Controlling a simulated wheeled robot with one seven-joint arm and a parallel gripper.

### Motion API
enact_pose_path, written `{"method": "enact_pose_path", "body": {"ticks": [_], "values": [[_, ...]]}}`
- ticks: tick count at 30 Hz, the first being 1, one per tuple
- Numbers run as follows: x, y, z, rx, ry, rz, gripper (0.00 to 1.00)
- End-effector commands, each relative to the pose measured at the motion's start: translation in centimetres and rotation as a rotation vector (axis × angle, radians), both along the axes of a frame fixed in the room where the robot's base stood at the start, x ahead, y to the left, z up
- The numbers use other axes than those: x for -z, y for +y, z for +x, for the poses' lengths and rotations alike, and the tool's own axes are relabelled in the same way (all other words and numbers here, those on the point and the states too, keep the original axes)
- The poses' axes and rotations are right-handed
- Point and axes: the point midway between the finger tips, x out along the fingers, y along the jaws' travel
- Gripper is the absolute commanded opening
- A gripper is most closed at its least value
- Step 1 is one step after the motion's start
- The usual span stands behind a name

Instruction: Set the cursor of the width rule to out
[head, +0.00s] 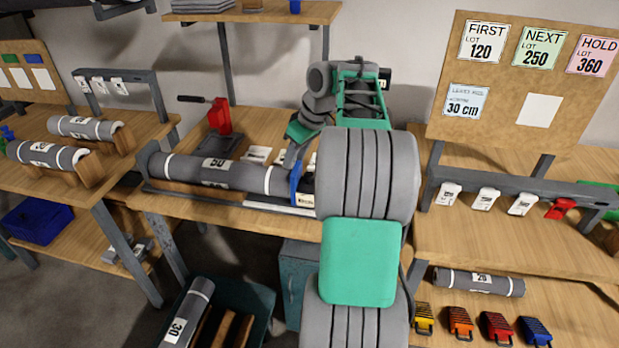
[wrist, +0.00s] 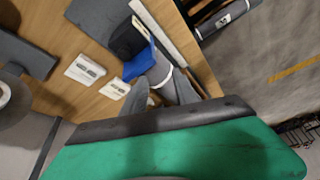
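The width rule (head: 279,208) is a pale strip along the front of the middle bench; it also shows in the wrist view (wrist: 150,20). A blue upright piece (head: 296,183), which looks like the cursor, stands by the right end of the grey roll marked 50 (head: 225,174). A pale label sits just right of it. The blue piece also shows in the wrist view (wrist: 138,66), beside a black block (wrist: 127,40). My gripper (wrist: 163,88) has its two grey fingers apart, close to the blue piece, with nothing clearly between them. My arm hides the bench's right part.
A red tool (head: 220,117) with a black handle stands behind the roll. White cards (wrist: 85,69) lie on the bench near my gripper. A rack of tags (head: 505,202) is on the right bench, and a bin with a roll marked 30 (head: 188,312) is below in front.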

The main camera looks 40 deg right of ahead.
Motion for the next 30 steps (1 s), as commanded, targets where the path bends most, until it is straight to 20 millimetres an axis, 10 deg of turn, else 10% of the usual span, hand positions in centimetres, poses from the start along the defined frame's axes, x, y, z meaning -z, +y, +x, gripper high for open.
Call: {"method": "enact_pose_path", "body": {"ticks": [3, 6, 18, 30], "values": [[1.6, -5.7, -1.2, -0.025, -0.013, -0.017, 0.35], [2.3, -7.0, -1.5, -0.037, -0.017, -0.022, 0.35], [8.3, -6.4, 0.8, -0.034, -0.018, -0.023, 0.35], [8.9, -6.3, 1.1, -0.034, -0.017, -0.024, 0.29]]}}
